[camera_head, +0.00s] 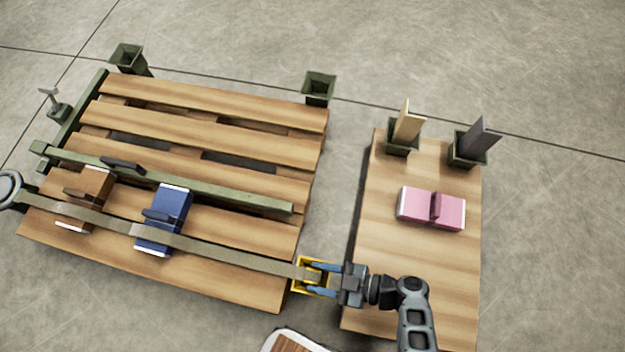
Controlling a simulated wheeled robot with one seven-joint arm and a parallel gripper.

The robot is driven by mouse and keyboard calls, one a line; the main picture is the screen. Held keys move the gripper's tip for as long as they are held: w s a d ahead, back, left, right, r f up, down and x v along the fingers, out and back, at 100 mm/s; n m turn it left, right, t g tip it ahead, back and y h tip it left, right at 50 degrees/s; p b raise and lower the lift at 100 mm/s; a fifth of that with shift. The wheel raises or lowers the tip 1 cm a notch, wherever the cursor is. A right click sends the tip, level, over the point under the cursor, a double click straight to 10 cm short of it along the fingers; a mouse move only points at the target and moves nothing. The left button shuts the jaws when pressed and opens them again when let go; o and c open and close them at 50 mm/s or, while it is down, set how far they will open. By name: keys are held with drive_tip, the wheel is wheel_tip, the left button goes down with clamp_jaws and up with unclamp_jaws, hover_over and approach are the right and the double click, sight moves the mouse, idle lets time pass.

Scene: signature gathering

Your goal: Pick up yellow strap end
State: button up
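The long tan strap (225,252) runs from a grey ring at the left across the front of the slatted wooden pallet (210,125). Its right end lies at a small yellow square frame (296,287) just off the pallet's front right corner. My gripper (318,279) reaches in from the right with its two blue fingers apart, over the yellow frame and on either side of the strap end. I cannot tell whether the fingers touch the strap. The finger tips and part of the frame overlap in this view.
The strap passes over a brown block (97,185) and a blue block (174,206). A green bar (215,191) lies across the pallet. A wooden board (400,270) at right carries a pink block (449,211) and two green holders. Green sockets stand behind the pallet.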

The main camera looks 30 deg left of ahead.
drive_tip(key=c, duration=0.7)
